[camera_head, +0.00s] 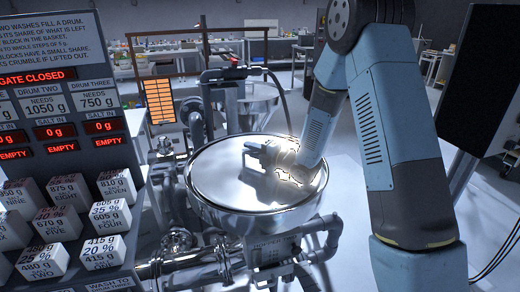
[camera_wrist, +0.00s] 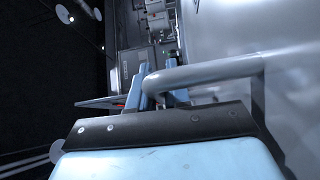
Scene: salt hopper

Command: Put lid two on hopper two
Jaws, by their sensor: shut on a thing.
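A broad, shiny round lid (camera_head: 222,183) lies level over a large steel hopper (camera_head: 265,224) in the middle of the head view. I cannot tell whether it rests fully on the rim or is slightly above it. My gripper (camera_head: 258,158) reaches over the lid from the right and is at its handle. In the wrist view, my gripper (camera_wrist: 160,88) is shut on the grey bar handle (camera_wrist: 215,70), with the lid's pale surface (camera_wrist: 290,40) beside it. I can read no number on this lid. The gripper hides part of the handle.
Another funnel-shaped hopper (camera_head: 258,97) stands behind. A dark board (camera_head: 50,100) with red displays and several white weighted blocks (camera_head: 103,220) is at left. Pipes (camera_head: 180,262) run below the hopper. A dark panel (camera_head: 485,75) stands at right.

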